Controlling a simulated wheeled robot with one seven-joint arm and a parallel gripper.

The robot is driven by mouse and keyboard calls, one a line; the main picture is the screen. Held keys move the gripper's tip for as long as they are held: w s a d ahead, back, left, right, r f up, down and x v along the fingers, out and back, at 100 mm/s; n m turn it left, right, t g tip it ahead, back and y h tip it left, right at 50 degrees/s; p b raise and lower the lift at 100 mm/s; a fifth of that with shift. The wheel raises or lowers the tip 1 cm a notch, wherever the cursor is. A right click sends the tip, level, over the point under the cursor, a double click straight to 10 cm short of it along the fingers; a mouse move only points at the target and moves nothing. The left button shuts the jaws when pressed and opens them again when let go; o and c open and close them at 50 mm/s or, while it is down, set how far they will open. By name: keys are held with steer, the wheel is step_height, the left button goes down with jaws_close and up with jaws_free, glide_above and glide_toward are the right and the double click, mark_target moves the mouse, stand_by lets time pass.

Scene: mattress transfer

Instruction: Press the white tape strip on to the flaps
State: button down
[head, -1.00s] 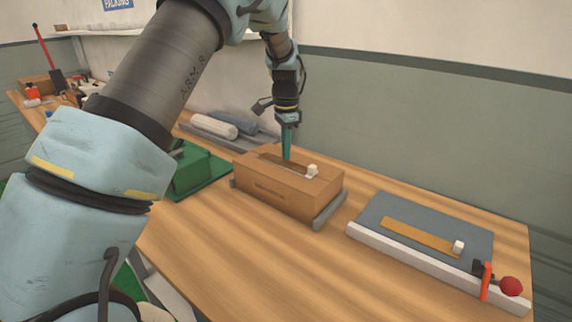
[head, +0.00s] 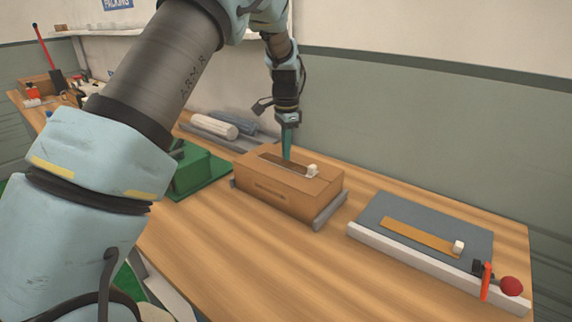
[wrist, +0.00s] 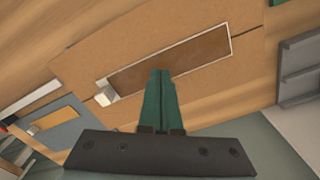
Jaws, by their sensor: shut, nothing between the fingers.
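A closed brown cardboard box (head: 265,190) stands on the bench; its top also fills much of the wrist view (wrist: 215,95). A brown strip with a thin pale edge (wrist: 195,57) lies along the seam of the top flaps, and it shows in the head view (head: 300,171). A small white block (head: 312,170) sits at its right end, at its left end in the wrist view (wrist: 106,95). My gripper (wrist: 160,72) is shut and empty, pointing down, with its teal fingertips over the strip's near edge. I cannot tell whether they touch it.
A grey board (head: 380,207) to the right holds an orange-brown strip (head: 405,232) with a white block, beside a red knob (head: 510,286). A green fixture (head: 195,170) stands left of the box. White and grey rolls (head: 215,124) lie behind. Bare bench lies in front.

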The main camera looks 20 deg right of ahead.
steer(key=shift+f+b, duration=0.45)
steer(key=shift+f, duration=0.4)
steer(key=shift+r, duration=0.1)
stand_by(0.7)
steer(key=shift+r+p, duration=2.55)
steer(key=shift+r, duration=0.95)
steer(key=a+r+n, duration=0.3)
steer(key=a+n, duration=0.5)
steer(key=a, duration=1.2)
steer(key=s+a+n+t, duration=0.1)
steer(key=s+a+n, duration=0.8)
steer(key=s+a, duration=0.6)
steer(key=a, duration=0.3)
steer(key=shift+a+f+t, duration=0.3)
